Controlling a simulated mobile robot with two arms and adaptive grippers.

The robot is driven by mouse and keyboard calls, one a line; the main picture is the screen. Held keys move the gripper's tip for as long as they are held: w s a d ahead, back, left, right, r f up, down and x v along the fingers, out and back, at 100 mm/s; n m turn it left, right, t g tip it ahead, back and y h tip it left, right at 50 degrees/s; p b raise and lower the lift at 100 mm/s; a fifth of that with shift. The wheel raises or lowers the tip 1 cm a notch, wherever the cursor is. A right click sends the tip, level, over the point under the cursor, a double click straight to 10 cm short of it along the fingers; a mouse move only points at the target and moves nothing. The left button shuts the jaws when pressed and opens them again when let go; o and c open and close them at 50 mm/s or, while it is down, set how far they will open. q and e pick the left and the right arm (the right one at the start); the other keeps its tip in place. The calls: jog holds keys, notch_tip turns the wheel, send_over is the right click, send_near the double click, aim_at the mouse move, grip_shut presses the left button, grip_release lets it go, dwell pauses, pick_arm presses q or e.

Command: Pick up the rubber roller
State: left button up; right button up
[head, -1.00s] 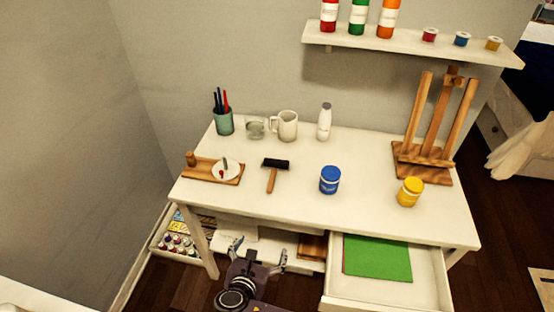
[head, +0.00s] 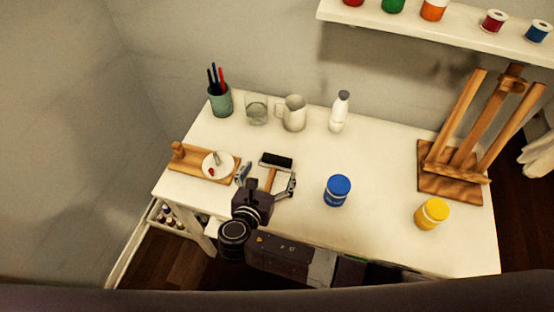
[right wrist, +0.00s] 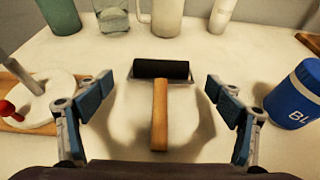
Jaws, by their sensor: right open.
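The rubber roller (head: 275,163) lies on the white table, with a black cylinder at the far end and a wooden handle toward me. In the right wrist view the roller (right wrist: 160,71) is centred, its handle (right wrist: 160,115) pointing at my right gripper (right wrist: 160,118). The two fingers stand wide apart on either side of the handle, not touching it. In the head view my right gripper (head: 266,184) is over the table's front part, around the handle, which is partly covered by it. My left gripper is not in view.
A blue jar (head: 337,191) stands right of the roller, and a wooden board with a white dish (head: 218,165) lies left. A pitcher (head: 293,113), a glass (head: 257,109) and a white bottle (head: 339,112) stand behind. A yellow jar (head: 432,213) and an easel (head: 455,155) are further right.

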aim_at(276, 160)
jog(key=x, duration=0.3)
jog(key=shift+w+d+r, duration=0.2)
jog(key=shift+w, duration=0.05)
jog(key=shift+x, duration=1.2)
jog(key=shift+w+f, duration=0.25)
jog(key=c, duration=0.8)
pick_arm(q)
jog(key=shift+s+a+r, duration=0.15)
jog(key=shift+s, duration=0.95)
pick_arm(e)
jog(key=c, duration=0.5)
